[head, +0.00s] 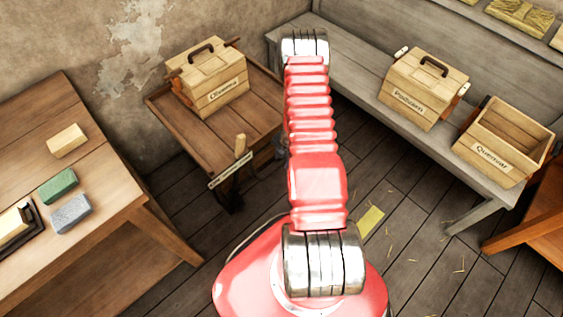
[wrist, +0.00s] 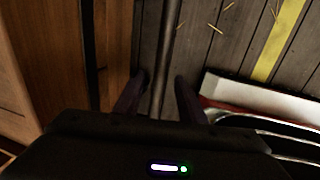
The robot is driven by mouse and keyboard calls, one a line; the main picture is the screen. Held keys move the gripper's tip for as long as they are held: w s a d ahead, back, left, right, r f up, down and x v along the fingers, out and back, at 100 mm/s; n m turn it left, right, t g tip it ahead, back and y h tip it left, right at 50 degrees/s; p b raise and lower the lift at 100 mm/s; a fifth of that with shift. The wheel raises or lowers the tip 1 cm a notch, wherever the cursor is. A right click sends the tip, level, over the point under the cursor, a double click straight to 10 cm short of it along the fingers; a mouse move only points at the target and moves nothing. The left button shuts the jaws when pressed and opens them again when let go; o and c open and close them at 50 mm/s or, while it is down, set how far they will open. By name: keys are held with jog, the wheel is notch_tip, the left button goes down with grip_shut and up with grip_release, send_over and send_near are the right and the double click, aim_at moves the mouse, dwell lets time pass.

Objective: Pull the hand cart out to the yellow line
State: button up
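The hand cart (head: 258,105) is a low wooden cart against the wall in the head view, with a wooden post and a pale label at its front edge. Its brown wooden side (wrist: 116,45) shows at the left in the wrist view. A dark bar (wrist: 167,50), seemingly the cart's handle, runs between the two fingers of my gripper (wrist: 160,80). The fingers are apart, with a gap on each side of the bar. In the head view my red arm hides the gripper. The yellow line (head: 371,220) lies on the floor to the right; it also shows in the wrist view (wrist: 283,35).
A lidded wooden box (head: 210,85) stands on the cart. A workbench (head: 95,185) with blocks is at left. A grey bench (head: 345,75) at right carries a lidded box (head: 415,95) and an open box (head: 495,150). Plank floor with straw is clear around the line.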

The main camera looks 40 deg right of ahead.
jog(key=shift+w+f, duration=0.2)
jog(key=shift+f, duration=0.8)
grip_shut()
jog(key=shift+a, duration=0.1)
